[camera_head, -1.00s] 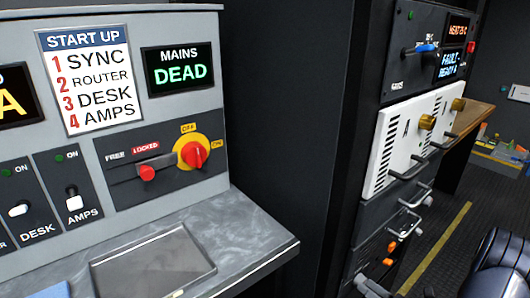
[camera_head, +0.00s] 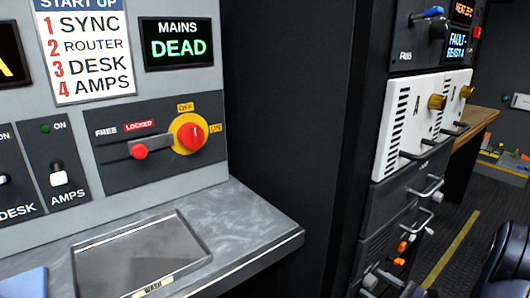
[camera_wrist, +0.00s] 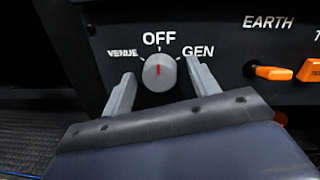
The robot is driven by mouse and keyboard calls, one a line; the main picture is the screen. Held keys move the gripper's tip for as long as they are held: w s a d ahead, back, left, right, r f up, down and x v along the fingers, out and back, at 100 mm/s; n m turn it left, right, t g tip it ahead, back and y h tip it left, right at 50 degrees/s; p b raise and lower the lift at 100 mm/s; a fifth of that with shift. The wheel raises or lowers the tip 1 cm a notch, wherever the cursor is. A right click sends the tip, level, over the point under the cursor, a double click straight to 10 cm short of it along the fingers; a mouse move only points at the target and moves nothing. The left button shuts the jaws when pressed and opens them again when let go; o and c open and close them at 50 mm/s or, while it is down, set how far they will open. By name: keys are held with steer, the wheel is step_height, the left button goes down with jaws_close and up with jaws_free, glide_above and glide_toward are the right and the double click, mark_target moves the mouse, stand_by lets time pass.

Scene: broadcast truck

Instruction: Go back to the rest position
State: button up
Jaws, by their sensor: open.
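My gripper (camera_wrist: 160,68) shows in the wrist view with its two grey fingers apart. They stand to the left and right of a round grey knob (camera_wrist: 158,73) with a red mark. The mark points up toward the label OFF, between VENUE and GEN. Whether the fingertips touch the knob cannot be told, but gaps seem to show on both sides. My gripper does not show in the head view.
An orange lever (camera_wrist: 275,72) sits right of the knob under EARTH. In the head view are a grey console with a red-and-yellow switch (camera_head: 189,135), a MAINS DEAD display (camera_head: 178,41), a tray (camera_head: 143,258), and a rack with protruding handles (camera_head: 425,190). Floor shows at right.

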steer(key=shift+f+n+b, duration=0.2)
steer(key=shift+n+b, duration=1)
steer(key=shift+b, duration=0.05)
steer(key=p+v, duration=0.2)
steer(key=v, duration=0.5)
steer(key=shift+r, duration=0.3)
steer(key=shift+s, duration=0.1)
